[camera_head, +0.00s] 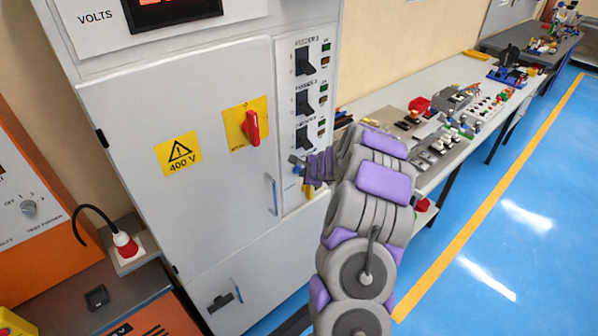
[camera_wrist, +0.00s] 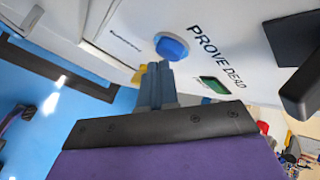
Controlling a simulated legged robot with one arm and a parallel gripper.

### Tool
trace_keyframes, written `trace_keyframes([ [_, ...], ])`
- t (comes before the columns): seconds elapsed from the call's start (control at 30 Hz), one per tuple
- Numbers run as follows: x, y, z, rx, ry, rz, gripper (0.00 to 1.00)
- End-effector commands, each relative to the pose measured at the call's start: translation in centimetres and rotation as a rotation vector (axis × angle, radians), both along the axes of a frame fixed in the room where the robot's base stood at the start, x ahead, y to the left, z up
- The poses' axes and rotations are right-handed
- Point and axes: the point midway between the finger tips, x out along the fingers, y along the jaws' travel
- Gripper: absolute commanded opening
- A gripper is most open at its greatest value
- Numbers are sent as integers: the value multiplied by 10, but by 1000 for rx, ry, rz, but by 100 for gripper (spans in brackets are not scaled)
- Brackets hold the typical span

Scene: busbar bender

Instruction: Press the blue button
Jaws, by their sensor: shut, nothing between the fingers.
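The blue button (camera_wrist: 171,47) is a round knob on the white panel in the wrist view, next to the words "PROVE DEAD". In the head view a small bit of blue (camera_head: 297,169) shows at the lower panel, partly behind my gripper. My gripper (camera_wrist: 160,70) is shut and empty, with its fingertips right at the lower edge of the button in the wrist view. I cannot tell whether they touch it. In the head view my gripper (camera_head: 301,163) reaches left to the panel below the black switches.
A green indicator (camera_wrist: 214,85) and a black switch handle (camera_wrist: 294,92) are beside the button. The cabinet door has a red rotary switch (camera_head: 252,128) and a handle (camera_head: 271,194). A cluttered bench (camera_head: 452,128) stands right, with open blue floor (camera_head: 500,240) before it.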

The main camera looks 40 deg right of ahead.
Motion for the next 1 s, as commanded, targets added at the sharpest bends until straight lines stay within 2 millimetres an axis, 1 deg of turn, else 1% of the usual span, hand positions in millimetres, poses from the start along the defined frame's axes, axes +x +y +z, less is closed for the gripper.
trace_keyframes([
  [0.43, 0, 0, 0, 0, 0, 0, 0],
  [0.73, 8, 2, 3, -1, 0, 2, 0],
  [1.0, 9, 3, 3, -1, -1, 2, 0],
])
